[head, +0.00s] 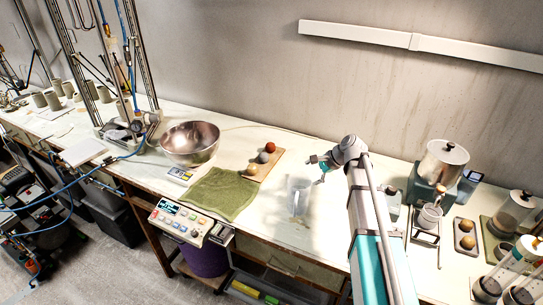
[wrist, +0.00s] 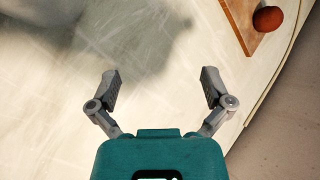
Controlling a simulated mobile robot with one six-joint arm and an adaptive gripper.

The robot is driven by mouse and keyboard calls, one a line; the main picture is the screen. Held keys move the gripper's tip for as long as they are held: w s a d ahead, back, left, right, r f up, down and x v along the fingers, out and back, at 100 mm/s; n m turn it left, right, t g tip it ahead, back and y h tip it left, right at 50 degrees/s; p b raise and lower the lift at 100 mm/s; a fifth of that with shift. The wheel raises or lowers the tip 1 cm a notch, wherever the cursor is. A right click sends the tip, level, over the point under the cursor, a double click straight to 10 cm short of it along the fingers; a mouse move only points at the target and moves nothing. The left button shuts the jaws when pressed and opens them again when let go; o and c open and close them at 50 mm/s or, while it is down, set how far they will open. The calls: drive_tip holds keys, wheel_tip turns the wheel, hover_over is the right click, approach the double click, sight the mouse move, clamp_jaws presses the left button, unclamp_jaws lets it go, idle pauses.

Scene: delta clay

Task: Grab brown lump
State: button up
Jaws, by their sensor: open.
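A wooden board (head: 264,164) on the bench holds three round lumps in a row: a reddish-brown one (head: 270,147) at the far end, a grey one (head: 263,157) in the middle and a tan one (head: 252,168) nearest. A small dark tray (head: 458,238) at the right holds two brownish-tan lumps (head: 467,242). I cannot tell for sure which is the brown lump. My gripper (head: 315,171) is open and empty above the bench, right of the board. In the wrist view, the reddish-brown lump (wrist: 268,19) is at top right, beyond my open fingers (wrist: 160,88).
A clear jug (head: 299,196) stands on the bench below my gripper in the picture. A green cloth (head: 220,193) and a metal bowl (head: 190,143) lie to the left. A lidded container (head: 442,163) stands at the right. The wall is close behind the bench.

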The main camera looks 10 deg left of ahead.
drive_tip(key=w+a+m+y+b, duration=0.1)
drive_tip(key=w+m, duration=0.1)
drive_tip(key=w, duration=0.3)
drive_tip(key=w+a+m+t+y+b, duration=0.1)
drive_tip(key=w+m+y+b, duration=0.1)
drive_tip(key=w, duration=0.3)
drive_tip(key=w+a+r+m+y+b, duration=0.1)
drive_tip(key=w+m, duration=0.3)
drive_tip(key=shift+w+a+t+y, duration=0.35)
drive_tip(key=shift+w+t+y, duration=0.05)
drive_tip(key=shift+w+r, duration=0.15)
drive_tip(key=shift+r, duration=0.1)
drive_tip(key=shift+a, duration=0.1)
drive_tip(key=b, duration=0.3)
approach(272, 148)
drive_tip(key=w+a+f, duration=0.2)
drive_tip(key=f, duration=0.1)
drive_tip(key=shift+w+a, duration=0.25)
drive_tip(key=shift+a, duration=0.15)
drive_tip(key=shift+w+a+f+b, duration=0.1)
drive_tip(key=shift+a+b, duration=0.05)
drive_tip(key=shift+a, duration=0.2)
drive_tip(key=shift+w+a+f+b, duration=0.1)
drive_tip(key=shift+a+b, duration=0.05)
drive_tip(key=shift+a, duration=0.2)
drive_tip(key=shift+b+x, duration=0.95)
drive_tip(key=shift+x, duration=1.65)
drive_tip(key=shift+s+a+r, duration=0.1)
drive_tip(key=shift+r, duration=0.1)
